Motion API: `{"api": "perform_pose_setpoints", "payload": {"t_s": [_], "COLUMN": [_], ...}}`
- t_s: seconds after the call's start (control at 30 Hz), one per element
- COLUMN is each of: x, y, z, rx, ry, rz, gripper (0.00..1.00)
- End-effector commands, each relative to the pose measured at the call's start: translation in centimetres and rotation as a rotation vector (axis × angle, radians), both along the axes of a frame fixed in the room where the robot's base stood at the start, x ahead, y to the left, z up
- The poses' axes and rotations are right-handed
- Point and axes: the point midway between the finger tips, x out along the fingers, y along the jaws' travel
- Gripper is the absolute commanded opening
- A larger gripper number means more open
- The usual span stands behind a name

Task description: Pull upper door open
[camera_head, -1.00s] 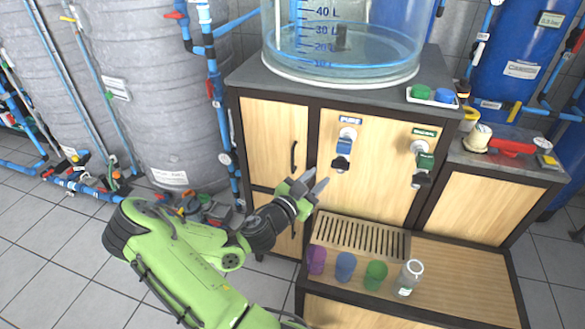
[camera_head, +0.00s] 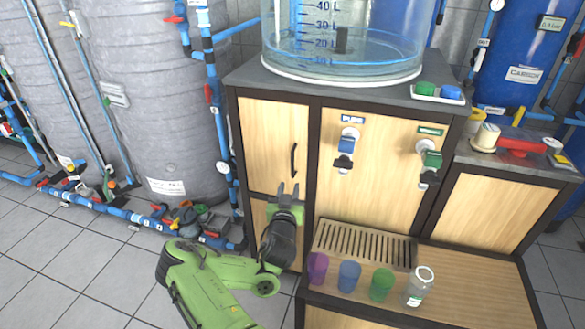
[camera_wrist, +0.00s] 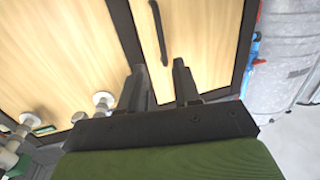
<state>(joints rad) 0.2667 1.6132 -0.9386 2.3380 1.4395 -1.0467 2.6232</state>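The upper door (camera_head: 268,145) is a light wood panel in a dark frame on the left of the cabinet, and it is shut. Its black vertical handle (camera_head: 294,160) is near the door's right edge. In the wrist view the handle (camera_wrist: 159,32) lies beyond the fingertips, close to the line between them. My gripper (camera_head: 288,188) is open and empty, with its fingers pointing up just below the handle and apart from it. In the wrist view my gripper (camera_wrist: 160,75) shows two dark, spread fingers in front of the door (camera_wrist: 205,40).
A lower door (camera_head: 262,212) is partly behind my arm. Right of the handle are a blue tap (camera_head: 346,145) and a green tap (camera_head: 431,160). Several cups and a glass bottle (camera_head: 417,287) stand on the low shelf. A grey tank (camera_head: 150,90) and blue pipes stand at left.

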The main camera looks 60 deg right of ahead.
Motion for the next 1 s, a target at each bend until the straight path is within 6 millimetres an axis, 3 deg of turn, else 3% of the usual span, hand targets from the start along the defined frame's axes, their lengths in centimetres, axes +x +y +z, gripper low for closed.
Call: {"api": "perform_pose_setpoints", "payload": {"t_s": [0.47,0.63,1.0], "x": [1.7,2.8,4.5], "y": [-4.5,-6.9,-11.5], "z": [0.9,1.3,0.6], "rx": [-0.006,-0.01,-0.009], "ry": [-0.016,-0.01,-0.003], "rz": [0.0,0.005,0.004], "gripper": [0.32,0.32,0.32]}}
